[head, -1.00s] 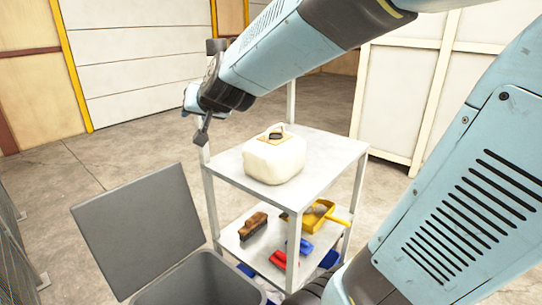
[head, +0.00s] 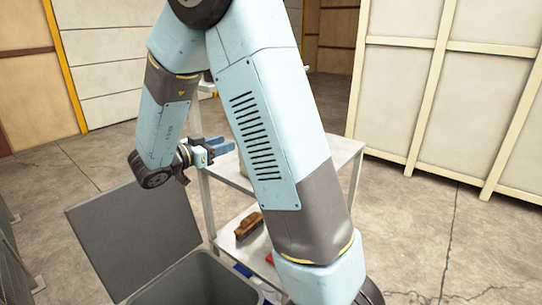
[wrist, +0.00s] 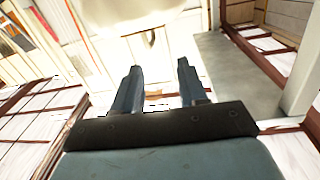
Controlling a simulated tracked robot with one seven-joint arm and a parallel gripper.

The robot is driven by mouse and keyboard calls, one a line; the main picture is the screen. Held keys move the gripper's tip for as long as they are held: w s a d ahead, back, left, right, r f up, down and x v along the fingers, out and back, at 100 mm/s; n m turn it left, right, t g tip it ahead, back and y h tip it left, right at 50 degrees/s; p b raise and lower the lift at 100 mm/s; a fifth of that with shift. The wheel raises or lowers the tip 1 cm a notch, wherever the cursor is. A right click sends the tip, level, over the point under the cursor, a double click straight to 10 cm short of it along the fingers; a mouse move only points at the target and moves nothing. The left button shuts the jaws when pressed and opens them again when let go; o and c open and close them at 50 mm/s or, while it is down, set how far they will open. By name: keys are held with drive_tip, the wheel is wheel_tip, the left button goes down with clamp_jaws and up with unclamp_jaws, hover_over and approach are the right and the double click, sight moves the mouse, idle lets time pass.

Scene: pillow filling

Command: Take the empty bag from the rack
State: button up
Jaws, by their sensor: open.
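The rack (head: 341,153) is a pale metal shelf unit with an upper and a lower shelf. The bag, cream-white on the upper shelf a moment ago, is hidden behind my arm in the head view. In the wrist view a cream-white body (wrist: 140,18) with a small dark opening or handle fills the top; it appears to be the bag. My gripper (head: 219,146) is at the left side of the rack, about level with the upper shelf, pointing right. In the wrist view its two blue-grey fingers (wrist: 158,68) are apart, with nothing between them, pointing at the cream-white body.
A grey bin (head: 195,280) with its lid (head: 135,235) raised stands at the front left of the rack. A brown brush (head: 249,225) and a partly hidden red item (head: 269,257) lie on the lower shelf. Pale panels (head: 450,100) stand behind at right. Floor at right is clear.

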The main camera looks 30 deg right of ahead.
drive_tip(key=shift+g+h, duration=0.5)
drive_tip(key=shift+g, duration=0.3)
drive_tip(key=shift+w+d+f, duration=0.2)
drive_tip(key=shift+w+d, duration=0.05)
drive_tip(key=shift+d, duration=1.95)
drive_tip(key=shift+w+d+f, duration=0.15)
drive_tip(key=shift+w+d, duration=0.05)
drive_tip(key=shift+d, duration=1.95)
drive_tip(key=shift+w+d+f, duration=0.2)
drive_tip(key=shift+w+d, duration=0.05)
drive_tip(key=shift+d, duration=1.95)
drive_tip(key=shift+c, duration=0.2)
clamp_jaws()
